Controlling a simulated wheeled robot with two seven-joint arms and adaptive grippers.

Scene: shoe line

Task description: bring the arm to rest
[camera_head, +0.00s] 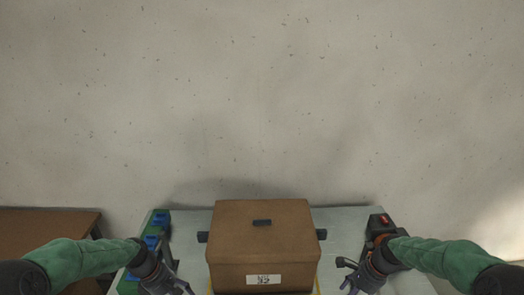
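My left gripper (184,279) is low in the head view, left of a brown box, with its fingers apart and nothing seen between them. My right gripper (341,275) is right of the box, with its fingers spread and empty. Both grippers are apart from the box and close to the bottom edge of the picture. The lidded brown box (263,243) stands shut between them, with a white label on its front, a dark handle slot on top and dark tabs at its sides.
The box stands on a pale table (340,217). A green rack with blue parts (160,220) is at the table's left edge, and a dark device with a red switch (381,222) is at the right. A brown table (45,228) is at far left. A bare wall rises behind.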

